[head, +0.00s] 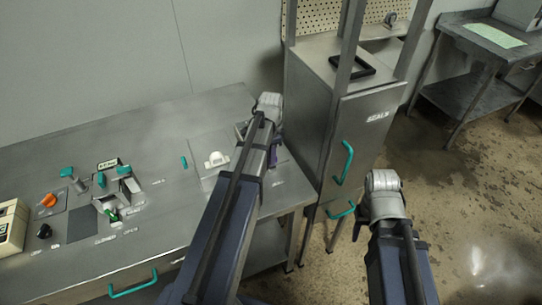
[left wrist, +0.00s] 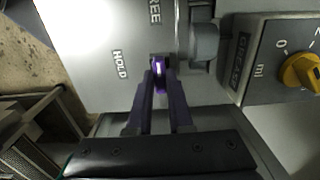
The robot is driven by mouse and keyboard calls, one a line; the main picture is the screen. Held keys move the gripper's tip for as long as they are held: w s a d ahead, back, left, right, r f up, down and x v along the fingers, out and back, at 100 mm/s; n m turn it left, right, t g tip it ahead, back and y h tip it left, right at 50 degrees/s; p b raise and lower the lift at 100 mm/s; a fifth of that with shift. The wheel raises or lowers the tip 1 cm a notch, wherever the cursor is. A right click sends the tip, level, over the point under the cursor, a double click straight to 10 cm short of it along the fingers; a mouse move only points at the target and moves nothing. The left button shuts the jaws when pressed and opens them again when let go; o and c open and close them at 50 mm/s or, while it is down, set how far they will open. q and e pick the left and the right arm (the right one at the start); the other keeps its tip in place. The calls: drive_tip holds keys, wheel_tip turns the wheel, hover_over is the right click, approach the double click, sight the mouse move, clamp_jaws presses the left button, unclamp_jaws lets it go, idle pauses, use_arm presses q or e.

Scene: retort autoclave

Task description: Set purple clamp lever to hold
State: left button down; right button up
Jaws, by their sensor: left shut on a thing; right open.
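In the left wrist view, the purple clamp lever (left wrist: 158,70) shows as a bright purple tip on a grey panel. My left gripper (left wrist: 161,84) is shut on it, with dark purple fingers on both sides. The HOLD label (left wrist: 120,64) is just left of the lever, and the FREE label (left wrist: 154,12) is above it. In the head view, my left arm covers most of the lever and gripper at the bench's right end; a bit of purple shows beside the arm. My right gripper (head: 362,222) is open and empty over the floor, its fingers mostly hidden.
The steel bench (head: 150,215) carries an orange knob (head: 48,200), teal-tipped levers (head: 101,180) and a white fixture (head: 216,159). A SEALS cabinet (head: 365,140) with teal handles stands right of the bench. A yellow knob (left wrist: 300,72) is right of the lever.

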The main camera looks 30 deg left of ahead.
use_arm(q)
drive_tip(key=shift+n, duration=0.4)
drive_tip(key=n, duration=0.3)
drive_tip(key=shift+n, duration=0.4)
drive_tip(key=n, duration=0.4)
drive_tip(key=shift+n, duration=0.3)
drive_tip(key=n, duration=0.8)
drive_tip(key=shift+n, duration=0.6)
drive_tip(key=c, duration=0.8)
unclamp_jaws()
